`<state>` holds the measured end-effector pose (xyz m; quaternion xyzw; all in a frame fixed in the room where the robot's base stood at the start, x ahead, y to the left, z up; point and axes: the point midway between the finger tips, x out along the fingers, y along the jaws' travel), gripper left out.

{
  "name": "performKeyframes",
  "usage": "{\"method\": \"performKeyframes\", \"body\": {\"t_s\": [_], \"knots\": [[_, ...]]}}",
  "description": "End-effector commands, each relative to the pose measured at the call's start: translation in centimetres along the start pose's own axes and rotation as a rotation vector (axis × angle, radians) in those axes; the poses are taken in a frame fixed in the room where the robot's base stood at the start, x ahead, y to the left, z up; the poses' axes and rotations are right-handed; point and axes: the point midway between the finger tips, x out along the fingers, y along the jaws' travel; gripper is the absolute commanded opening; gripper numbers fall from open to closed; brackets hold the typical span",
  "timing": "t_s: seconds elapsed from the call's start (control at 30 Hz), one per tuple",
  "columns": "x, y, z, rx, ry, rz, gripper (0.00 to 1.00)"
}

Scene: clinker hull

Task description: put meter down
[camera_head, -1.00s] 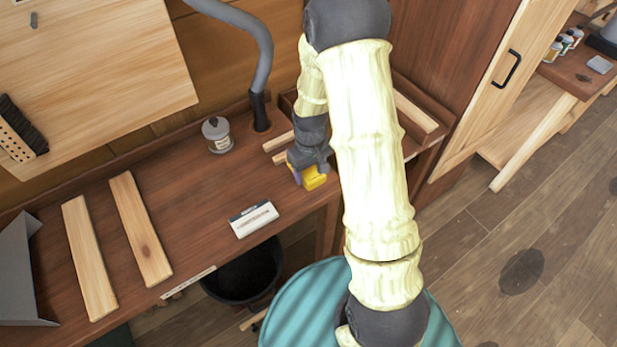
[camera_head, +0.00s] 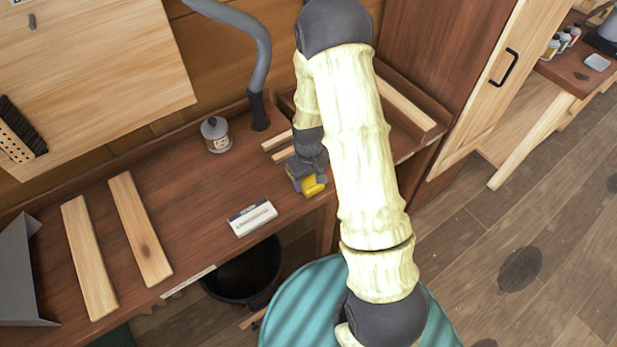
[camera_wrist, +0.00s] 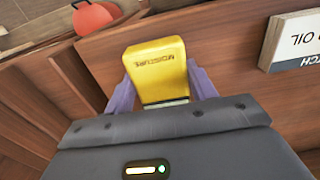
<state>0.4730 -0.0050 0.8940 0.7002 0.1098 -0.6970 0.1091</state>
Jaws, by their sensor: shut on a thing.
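The moisture meter (camera_head: 312,186) is a yellow block at the front right of the brown workbench (camera_head: 200,215). My gripper (camera_head: 307,178) is shut on it. In the wrist view the meter (camera_wrist: 157,70), marked "MOISTURE", sits between the purple fingers of my gripper (camera_wrist: 160,88). The meter appears at or just above the bench top near its front edge. I cannot tell whether it touches the bench.
A grey-lidded jar (camera_head: 215,134) and a grey hose (camera_head: 258,70) stand behind. Two planks (camera_head: 140,228) lie at the left. The bench between planks and card is clear. A black bucket (camera_head: 245,275) is below the edge.

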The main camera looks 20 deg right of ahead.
Motion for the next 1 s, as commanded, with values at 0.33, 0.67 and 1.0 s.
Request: {"method": "performKeyframes", "body": {"t_s": [0.33,0.67,1.0], "knots": [[0.1,0.0,0.0,0.0,0.0,0.0,0.78],[-1.6,0.0,-0.1,0.0,0.003,0.001,0.78],[-6.9,0.0,-0.1,0.0,0.004,0.001,0.78]]}}
